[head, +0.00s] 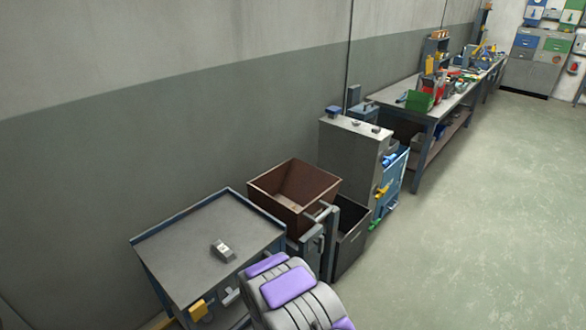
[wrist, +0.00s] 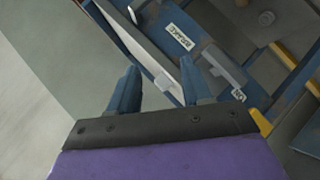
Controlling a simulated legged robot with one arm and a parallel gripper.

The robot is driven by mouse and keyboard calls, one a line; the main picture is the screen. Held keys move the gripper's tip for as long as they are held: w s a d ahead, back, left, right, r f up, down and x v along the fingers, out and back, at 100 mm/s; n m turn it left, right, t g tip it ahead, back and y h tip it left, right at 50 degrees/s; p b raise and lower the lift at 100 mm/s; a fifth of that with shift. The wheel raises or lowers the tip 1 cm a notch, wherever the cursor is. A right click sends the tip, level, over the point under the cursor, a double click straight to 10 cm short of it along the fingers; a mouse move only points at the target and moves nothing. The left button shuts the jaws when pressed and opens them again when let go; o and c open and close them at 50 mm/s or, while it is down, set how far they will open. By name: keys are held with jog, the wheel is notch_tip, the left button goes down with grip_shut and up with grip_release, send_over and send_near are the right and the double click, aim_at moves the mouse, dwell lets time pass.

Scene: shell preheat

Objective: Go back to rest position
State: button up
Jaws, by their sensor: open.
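My gripper (wrist: 161,88) shows in the wrist view with its two blue fingers spread apart and nothing held between them. Beyond the fingers is a blue cabinet-like unit with a pale panel edge (wrist: 137,42), a small white label (wrist: 180,37) and a grey handle (wrist: 222,68). I cannot tell how far the fingers are from it. In the head view, my grey and purple arm is at the bottom centre, in front of the steel table (head: 205,237); the gripper's fingers are not visible there.
A small grey block (head: 222,250) lies on the table. A brown open bin (head: 294,195), a dark bin (head: 350,245) and a grey cabinet (head: 350,155) stand beside it along the wall. A long workbench (head: 390,95) is farther back. The floor (head: 470,220) at right is clear.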

jog(key=s+d+r+m+g+h, duration=0.1)
jog(key=s+d+r+m+g, duration=0.15)
jog(key=s+d+r, duration=0.35)
jog(key=s+d+r+m+g+h, duration=0.1)
jog(key=s+d+r+m+g, duration=0.2)
jog(key=r, duration=0.5)
jog(key=s+d+r+m+g, duration=0.1)
jog(key=s+d+r+m, duration=0.2)
jog(key=d+r, duration=0.4)
jog(key=s+d+r+m+g, duration=0.2)
jog(key=s+d+r, duration=0.1)
jog(key=s, duration=0.8)
jog(key=s+d+r+m+g, duration=0.3)
jog(key=s+r, duration=0.3)
jog(key=s, duration=0.6)
jog(key=s+d+r+m+g+h, duration=0.1)
jog(key=s+r, duration=0.3)
jog(key=s, duration=0.7)
jog(key=shift+s+d+r+m+g, duration=0.15)
jog(key=shift+d+r+m+g, duration=0.2)
jog(key=shift+d+m+g, duration=0.45)
jog(key=shift+d, duration=0.1)
